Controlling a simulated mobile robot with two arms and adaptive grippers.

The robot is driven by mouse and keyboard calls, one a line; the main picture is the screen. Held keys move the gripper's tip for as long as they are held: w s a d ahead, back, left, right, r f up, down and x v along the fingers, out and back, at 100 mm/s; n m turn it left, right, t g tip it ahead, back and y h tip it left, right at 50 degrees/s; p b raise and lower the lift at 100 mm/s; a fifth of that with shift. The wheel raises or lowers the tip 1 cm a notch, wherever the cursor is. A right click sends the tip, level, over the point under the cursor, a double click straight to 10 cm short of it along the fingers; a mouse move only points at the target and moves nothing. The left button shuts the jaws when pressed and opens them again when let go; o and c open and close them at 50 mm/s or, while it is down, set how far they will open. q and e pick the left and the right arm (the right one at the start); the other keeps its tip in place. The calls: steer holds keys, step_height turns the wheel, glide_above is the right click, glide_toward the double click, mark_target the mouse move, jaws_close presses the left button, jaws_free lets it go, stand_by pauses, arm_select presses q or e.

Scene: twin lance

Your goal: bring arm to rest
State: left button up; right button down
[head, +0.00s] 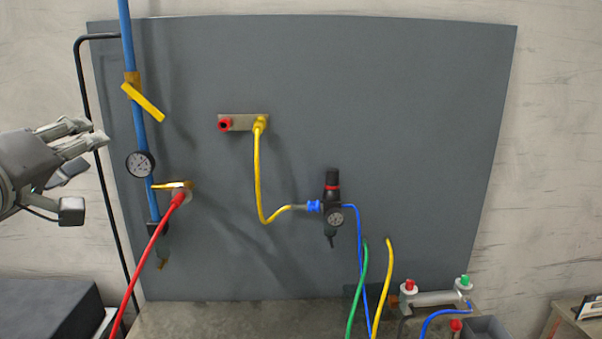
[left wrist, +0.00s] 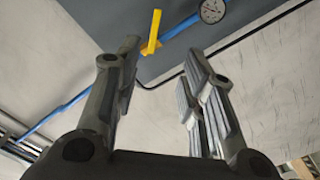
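My left gripper (head: 82,138) is at the left edge of the head view, left of the grey panel and the blue pipe. In the left wrist view its two fingers (left wrist: 160,80) stand apart with nothing between them. My right gripper is not in view. The yellow lever (head: 142,101) on the blue pipe (head: 127,45) slants down to the right, and it also shows past the fingers in the left wrist view (left wrist: 153,33). A round gauge (head: 140,164) sits lower on the pipe.
The grey panel (head: 400,100) carries a yellow hose (head: 257,175) from a manifold (head: 243,122) to a regulator (head: 332,200). A red hose (head: 150,247) runs down from a brass fitting. A black box (head: 45,310) stands at lower left. A white fitting (head: 435,297) lies at lower right.

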arm_select(q)
steer(key=w+d+f+m+g+h, duration=0.1)
steer(key=d+f+m+g, duration=0.25)
steer(key=f, duration=1.35)
steer(key=d+f+m+g, duration=0.2)
steer(key=f+g, duration=0.2)
steer(key=f, duration=1.2)
steer(key=s+d+f+m+g, duration=0.2)
steer(key=s+f+m+g, duration=0.1)
steer(key=s+f, duration=0.95)
steer(key=s+d+f+m+g, duration=0.3)
steer(key=s+f+g, duration=0.1)
steer(key=s+f, duration=0.8)
step_height(320, 180, down, 29)
steer(key=g+b, duration=0.1)
steer(key=b, duration=0.1)
steer(key=s+a+f+g+b, duration=0.1)
steer(key=s+a+f, duration=0.2)
steer(key=s+f, duration=1.3)
steer(key=shift+s+f, duration=0.2)
steer(key=shift+s, duration=0.45)
